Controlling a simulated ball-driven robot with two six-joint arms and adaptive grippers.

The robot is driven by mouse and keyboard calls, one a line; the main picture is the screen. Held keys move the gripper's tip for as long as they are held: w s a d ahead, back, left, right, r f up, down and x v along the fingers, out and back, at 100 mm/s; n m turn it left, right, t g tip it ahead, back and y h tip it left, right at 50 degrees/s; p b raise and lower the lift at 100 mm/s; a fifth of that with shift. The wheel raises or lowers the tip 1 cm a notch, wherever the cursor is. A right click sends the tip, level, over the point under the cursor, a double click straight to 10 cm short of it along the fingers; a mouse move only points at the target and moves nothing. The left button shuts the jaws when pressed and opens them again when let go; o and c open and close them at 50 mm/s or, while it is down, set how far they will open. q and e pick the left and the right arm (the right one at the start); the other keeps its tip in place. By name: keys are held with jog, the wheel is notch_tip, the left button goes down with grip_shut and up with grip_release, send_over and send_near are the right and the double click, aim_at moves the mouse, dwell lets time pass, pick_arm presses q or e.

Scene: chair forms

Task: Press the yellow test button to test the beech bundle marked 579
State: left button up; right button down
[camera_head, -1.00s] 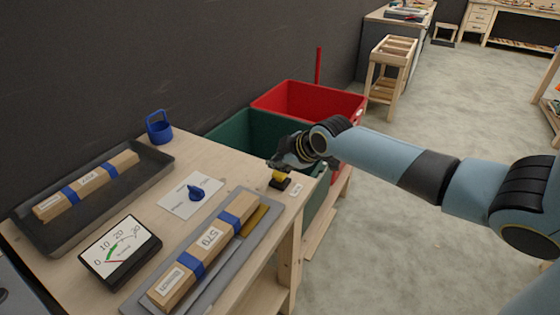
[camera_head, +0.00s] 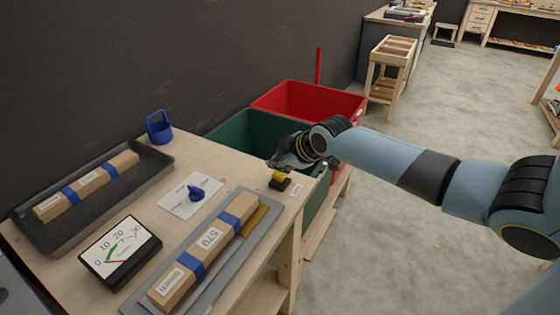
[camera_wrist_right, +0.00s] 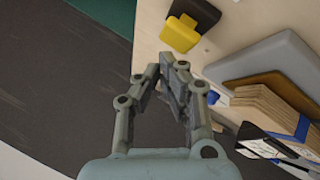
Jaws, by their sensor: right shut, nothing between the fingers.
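The beech bundle marked 579 (camera_head: 222,228), tied with blue bands, lies in a grey cradle (camera_head: 262,200) on the bench. A yellow test button (camera_head: 281,176) on a black base stands at the bench's far right corner. It also shows in the right wrist view (camera_wrist_right: 180,34). My right gripper (camera_head: 277,165) is shut and empty beside and just above the button. In the wrist view its closed fingertips (camera_wrist_right: 167,62) are short of the button, with a gap between them. My left gripper is not in view.
A gauge (camera_head: 120,250) and a blue knob on a white plate (camera_head: 180,208) sit on the bench. A dark tray (camera_head: 60,232) holds another banded bundle (camera_head: 88,185). Green (camera_head: 250,125) and red (camera_head: 300,98) bins lie beyond.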

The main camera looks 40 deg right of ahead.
aim_at(278, 175)
jog(key=shift+f+b, duration=0.35)
jog(key=shift+f, duration=0.05)
jog(key=shift+f+b, duration=0.85)
jog(key=shift+f, duration=0.2)
dwell(1.1)
jog(key=shift+r, duration=0.1)
jog(key=shift+r+p, duration=1.3)
jog(key=shift+r, duration=0.05)
notch_tip(278, 175, up, 5)
jog(key=p, duration=0.4)
jog(key=shift+r+p, duration=0.1)
jog(key=shift+p, duration=0.25)
jog(key=shift+a, duration=0.1)
